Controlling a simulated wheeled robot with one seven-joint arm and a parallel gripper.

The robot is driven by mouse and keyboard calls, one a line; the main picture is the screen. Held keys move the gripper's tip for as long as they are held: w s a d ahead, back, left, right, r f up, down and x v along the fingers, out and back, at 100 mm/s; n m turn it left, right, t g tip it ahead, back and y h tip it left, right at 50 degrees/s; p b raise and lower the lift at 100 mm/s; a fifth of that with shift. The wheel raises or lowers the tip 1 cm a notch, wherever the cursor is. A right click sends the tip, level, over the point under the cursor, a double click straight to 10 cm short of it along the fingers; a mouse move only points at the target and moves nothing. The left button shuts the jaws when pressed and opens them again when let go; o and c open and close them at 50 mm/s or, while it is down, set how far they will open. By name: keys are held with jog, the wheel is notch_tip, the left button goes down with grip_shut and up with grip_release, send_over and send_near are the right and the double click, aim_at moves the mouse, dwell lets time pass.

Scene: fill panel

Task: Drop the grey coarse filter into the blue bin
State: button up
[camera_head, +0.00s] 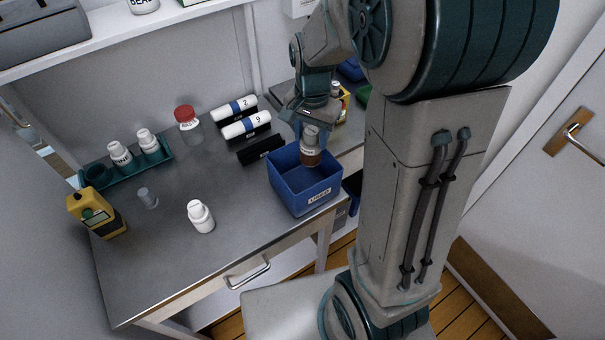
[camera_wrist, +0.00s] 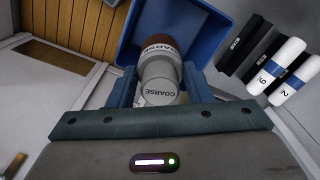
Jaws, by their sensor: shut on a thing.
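The coarse filter (camera_head: 311,156) is a small cylinder with a grey end and a brown band. In the wrist view its grey end (camera_wrist: 160,92) reads COARSE. My gripper (camera_head: 311,130) is shut on it, with one blue finger on each side in the wrist view (camera_wrist: 160,80). The blue bin (camera_head: 309,199) is an open box with a white label, at the table's right front edge. The filter hangs upright over the bin's opening; I cannot tell whether its lower end is below the rim. The bin (camera_wrist: 128,42) also shows beyond the filter in the wrist view.
Two white cylinders with blue bands (camera_head: 246,125) lie on black rests behind the bin, beside an empty black rest (camera_head: 260,150). A white bottle (camera_head: 201,217), yellow container (camera_head: 97,214), clear cup (camera_head: 148,198), red-capped jar (camera_head: 187,120) and green rack (camera_head: 127,176) stand further left.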

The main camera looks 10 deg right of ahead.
jog(key=shift+f+b, duration=1.85)
jog(key=shift+f, duration=0.85)
jog(key=o, duration=1.1)
jog(key=shift+r, duration=0.15)
notch_tip(320, 180, up, 14)
jog(key=shift+f+b, duration=0.15)
jog(key=shift+b, duration=0.35)
jog(key=s+f+n+t, duration=0.1)
jog(key=s+f+n, duration=0.1)
jog(key=s+n, duration=0.2)
jog(key=s+f+n+t, duration=0.2)
jog(key=s+n, duration=0.2)
jog(key=s, duration=0.6)
jog(key=shift+s+f+n+t, duration=0.2)
jog(key=shift+f+n+t, duration=0.05)
jog(key=shift+n+t, duration=0.05)
